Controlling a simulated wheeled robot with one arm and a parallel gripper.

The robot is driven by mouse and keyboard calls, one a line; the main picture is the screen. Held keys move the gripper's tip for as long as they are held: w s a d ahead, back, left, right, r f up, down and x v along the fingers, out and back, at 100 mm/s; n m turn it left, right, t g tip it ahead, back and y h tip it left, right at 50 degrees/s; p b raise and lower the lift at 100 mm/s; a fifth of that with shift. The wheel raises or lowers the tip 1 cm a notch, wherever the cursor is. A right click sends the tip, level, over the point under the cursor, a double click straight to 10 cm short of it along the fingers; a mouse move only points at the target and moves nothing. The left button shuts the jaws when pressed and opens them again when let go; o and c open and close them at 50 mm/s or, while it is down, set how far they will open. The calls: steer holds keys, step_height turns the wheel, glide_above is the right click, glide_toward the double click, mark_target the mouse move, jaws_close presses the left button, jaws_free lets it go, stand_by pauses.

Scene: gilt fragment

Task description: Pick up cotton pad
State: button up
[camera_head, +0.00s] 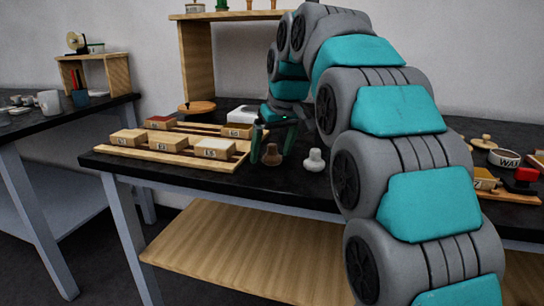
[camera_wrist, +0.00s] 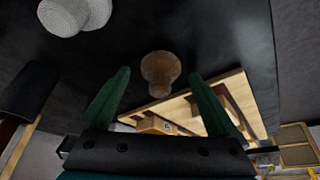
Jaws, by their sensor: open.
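Two small knob-shaped pads stand on the black table. One is brown (camera_head: 271,159); it also shows in the wrist view (camera_wrist: 160,65). The other is white, to its right in the head view (camera_head: 314,161); in the wrist view its woven, cloth-like surface shows at the upper left (camera_wrist: 72,14). I cannot tell for sure which one is the cotton pad. My gripper (camera_wrist: 158,76) is open, with green fingers pointing down. The brown pad shows between the fingers in the wrist view. I cannot tell if they reach around it. Nothing is held.
A wooden rack (camera_head: 180,154) with several labelled blocks lies left of my gripper. A white block (camera_head: 243,114) and a round wooden lid (camera_head: 196,107) are behind. A wooden shelf (camera_head: 196,60) stands at the back.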

mark_target(272, 144)
steer(key=c, duration=1.4)
steer(key=shift+r, duration=0.15)
steer(key=shift+r, duration=1.6)
steer(key=s+d+b, duration=0.1)
steer(key=s, duration=0.7)
steer(key=s+d+r+b, duration=0.1)
steer(key=s+d, duration=0.1)
steer(key=s, duration=0.5)
steer(key=shift+s+d+r+b, duration=0.25)
steer(key=shift+s+r+b, duration=0.05)
steer(key=shift+s+b, duration=0.1)
steer(key=shift+w, duration=0.1)
steer(key=o, duration=0.8)
steer(key=c, duration=0.7)
